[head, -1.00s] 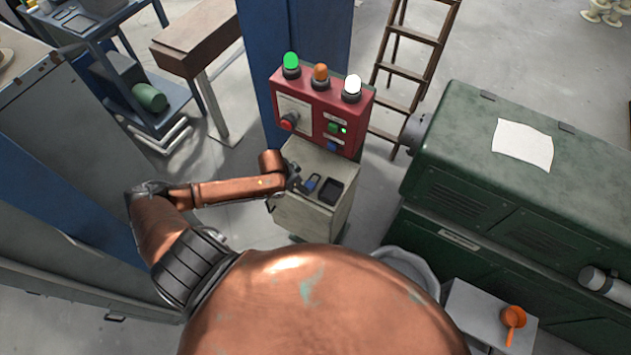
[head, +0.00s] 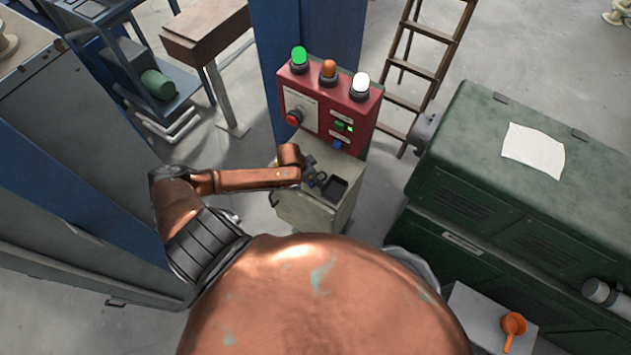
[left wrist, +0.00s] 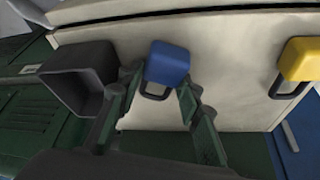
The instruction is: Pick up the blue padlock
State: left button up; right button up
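The blue padlock (left wrist: 168,62) stands on the pale cabinet top in the left wrist view, its dark shackle pointing toward the camera. My left gripper (left wrist: 160,88) has its two fingers spread, one on each side of the padlock. The left fingertip is very close to the padlock's side; I cannot tell whether it touches. In the head view my left gripper (head: 312,176) is over the cabinet top, and it largely hides the padlock there. My right gripper is not in view.
A dark open tray (left wrist: 78,78) lies left of the padlock in the wrist view; a yellow padlock (left wrist: 300,60) is at right. A red control box (head: 328,108) with lamps rises behind the pale cabinet (head: 310,212). A green machine (head: 500,170) stands at right.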

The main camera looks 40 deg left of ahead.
pick_arm(q)
jog(key=shift+s, duration=0.1)
jog(key=c, duration=0.5)
jog(key=shift+c, duration=1)
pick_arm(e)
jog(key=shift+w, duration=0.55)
pick_arm(q)
jog(key=shift+r, duration=0.15)
